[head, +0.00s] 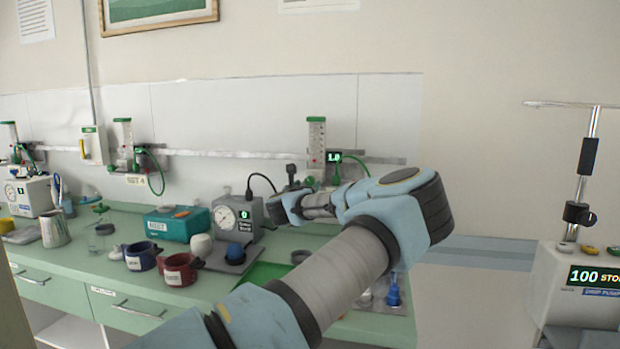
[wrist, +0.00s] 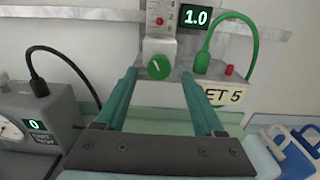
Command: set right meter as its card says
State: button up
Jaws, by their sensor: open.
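My gripper (wrist: 160,76) is open, with one teal finger on each side of the knob. I cannot tell whether the fingers touch it. In the head view my arm hides the knob and card.
A green hose (wrist: 228,22) loops beside the meter, near a red button (wrist: 229,70). A grey gauge box (head: 238,217) with a black cable stands left on the green counter. Another meter (head: 124,146) with a "SET 4" card hangs farther left. Blue containers (wrist: 292,150) are at lower right.

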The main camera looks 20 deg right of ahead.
aim_at(309, 182)
jog(key=shift+p+x, duration=0.75)
jog(key=shift+x, duration=1.5)
jog(key=shift+a, duration=0.1)
grip_shut()
